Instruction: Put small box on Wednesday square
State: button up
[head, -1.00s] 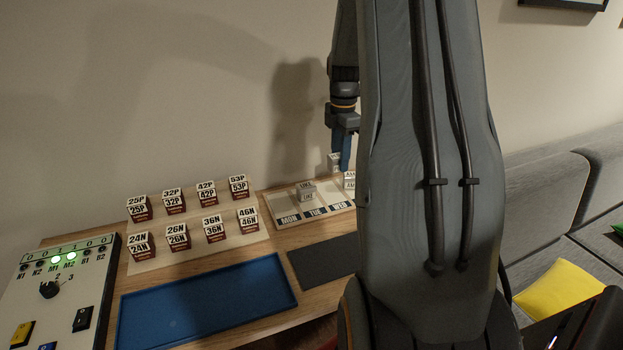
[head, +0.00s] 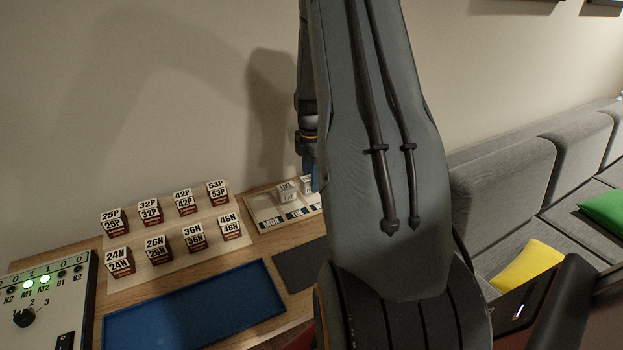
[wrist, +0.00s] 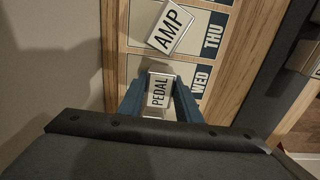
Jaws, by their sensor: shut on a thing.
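My gripper (wrist: 158,84) has its blue fingers shut on a small white box marked PEDAL (wrist: 157,92) in the wrist view. The box is over the pale Wednesday square, left of the WED label (wrist: 200,78). Whether it touches the board I cannot tell. In the head view my gripper (head: 311,176) is partly hidden behind my arm. The day board (head: 264,222) shows there with its MON and TUE labels; its right part is hidden.
A box marked AMP (wrist: 170,28) sits turned on the Thursday square beside the THU label (wrist: 213,35). A LINE box (head: 287,191) stands on the Tuesday square. Several lettered blocks (head: 184,203) stand on the left rack. A blue tray (head: 196,312) lies in front.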

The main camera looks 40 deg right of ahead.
jog(key=shift+f, duration=0.2)
jog(key=o, duration=1.1)
notch_tip(320, 180, up, 12)
jog(key=b, duration=0.3)
jog(key=s+a+m, duration=0.1)
jog(key=a+m, duration=0.3)
jog(key=a, duration=0.8)
jog(key=s+a+f+m, duration=0.1)
jog(key=s+a+m, duration=0.2)
jog(key=s+a, duration=0.2)
jog(key=s+a+f+m, duration=0.1)
jog(key=s+a+m, duration=0.3)
jog(key=a, duration=0.5)
jog(key=s+a+f+m, duration=0.1)
jog(key=s+a+m, duration=0.3)
jog(key=s+a, duration=0.2)
jog(key=shift+a+f+t, duration=0.25)
jog(key=shift+a+t, duration=0.05)
jog(key=shift+a, duration=0.2)
